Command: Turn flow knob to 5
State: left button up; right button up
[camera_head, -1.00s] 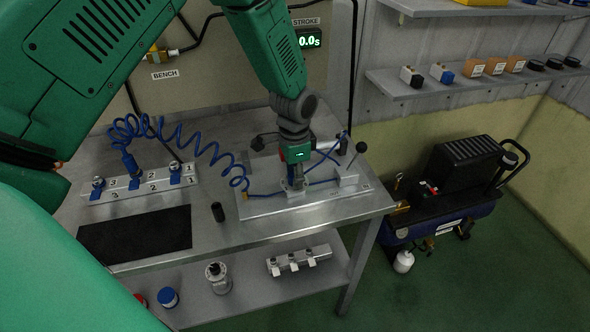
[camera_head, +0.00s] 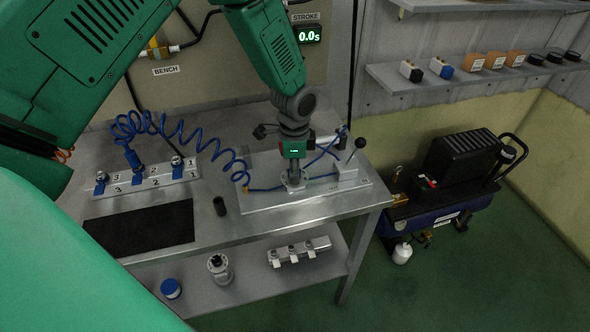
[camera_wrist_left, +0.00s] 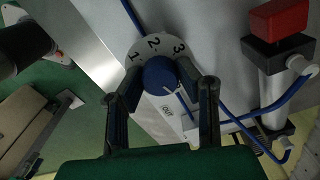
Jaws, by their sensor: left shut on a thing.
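The blue flow knob (camera_wrist_left: 159,75) sits on a round white dial (camera_wrist_left: 135,54), with 1, 2 and 3 readable in the left wrist view. The rest of the dial is hidden by the knob and fingers. A short pale line shows on the knob's right side; I cannot tell which number it marks. My left gripper (camera_wrist_left: 162,78) has its fingers on either side of the knob and is shut on it. In the head view the left gripper (camera_head: 294,177) points down onto the pale plate (camera_head: 270,203) on the bench, hiding the knob. My right gripper is not in view.
A black-ball lever (camera_head: 360,144) stands right of the gripper. A coiled blue hose (camera_head: 190,143) and blue tubing run close by. A dark cylinder (camera_head: 219,206) stands left of the plate. In the wrist view a red block (camera_wrist_left: 279,20) is at upper right.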

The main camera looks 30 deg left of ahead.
pick_arm(q)
jog(key=shift+w+r, duration=0.1)
jog(key=shift+w, duration=0.05)
jog(key=o, duration=1.1)
jog(key=shift+r, duration=0.25)
notch_tip(320, 180, up, 11)
jog(key=shift+r, duration=0.1)
